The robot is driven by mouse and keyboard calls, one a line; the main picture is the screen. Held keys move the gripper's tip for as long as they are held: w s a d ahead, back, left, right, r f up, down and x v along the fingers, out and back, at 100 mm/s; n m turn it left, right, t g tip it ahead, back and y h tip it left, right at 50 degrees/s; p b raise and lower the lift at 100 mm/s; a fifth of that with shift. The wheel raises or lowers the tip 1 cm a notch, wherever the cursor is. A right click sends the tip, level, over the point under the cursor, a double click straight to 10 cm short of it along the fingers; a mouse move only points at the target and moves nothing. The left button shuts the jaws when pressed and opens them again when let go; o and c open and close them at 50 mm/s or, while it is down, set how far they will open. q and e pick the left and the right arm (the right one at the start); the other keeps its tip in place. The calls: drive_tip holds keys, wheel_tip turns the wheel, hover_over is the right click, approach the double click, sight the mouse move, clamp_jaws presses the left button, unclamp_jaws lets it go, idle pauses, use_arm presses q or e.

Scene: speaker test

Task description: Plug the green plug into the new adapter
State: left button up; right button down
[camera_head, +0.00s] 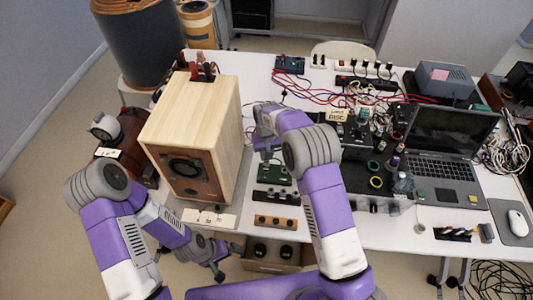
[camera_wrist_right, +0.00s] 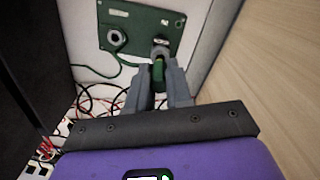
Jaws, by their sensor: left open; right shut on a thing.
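A dark green adapter board (camera_head: 275,174) lies on the table right of the wooden speaker. It fills the upper part of the right wrist view (camera_wrist_right: 140,22), with a round socket (camera_wrist_right: 115,38) and a metal connector (camera_wrist_right: 161,44). My right gripper (camera_head: 266,156) is over the board's far edge. In the wrist view its fingers (camera_wrist_right: 160,84) are shut on the green plug (camera_wrist_right: 158,71). The plug's front end is at the metal connector; I cannot tell how deep it sits. My left gripper (camera_head: 217,262) is open and empty, low before the table's front edge.
The tall wooden speaker (camera_head: 193,115) stands close left of my right gripper. A black panel (camera_head: 371,180) with small parts and a laptop (camera_head: 445,145) are to the right. Red and black cables (camera_head: 320,98) lie behind. A wooden strip (camera_head: 276,222) lies in front.

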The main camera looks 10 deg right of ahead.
drive_tip(key=shift+f+b, duration=0.55)
drive_tip(key=shift+f, duration=0.35)
idle(0.4)
drive_tip(key=c, duration=1)
unclamp_jaws()
drive_tip(key=shift+o, duration=0.2)
drive_tip(key=shift+r, duration=0.1)
drive_tip(key=shift+r+p, duration=2.45)
drive_tip(key=shift+r, duration=1.3)
